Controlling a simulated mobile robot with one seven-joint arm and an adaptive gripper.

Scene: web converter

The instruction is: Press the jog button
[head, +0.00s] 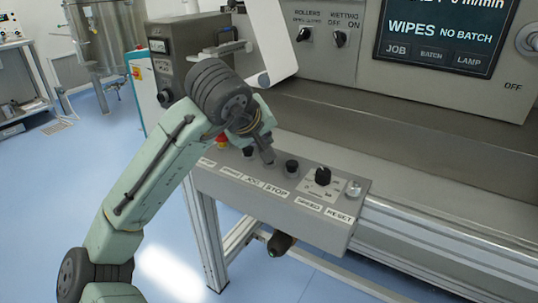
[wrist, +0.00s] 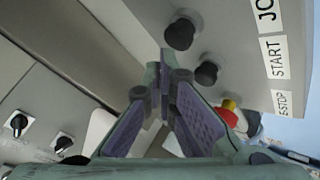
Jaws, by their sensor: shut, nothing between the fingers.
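The control box (head: 275,212) shows in the head view with a row of labels along its front face, including JOG (head: 253,183) and STOP (head: 275,191). My gripper (head: 269,160) is shut and empty, pointing down over the box top behind the JOG label. It hides the jog button there. In the wrist view the black jog button (wrist: 180,34) sits beside the partly cut-off JOG label (wrist: 266,12). The closed fingertips (wrist: 165,62) appear just below it in the picture. I cannot tell whether they touch it.
The black start button (wrist: 207,73) and red emergency stop (wrist: 228,112) are close by in the wrist view. The stop button (head: 291,168), speed knob (head: 322,176) and reset button (head: 353,188) line the box to the right. A display (head: 445,35) is above.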

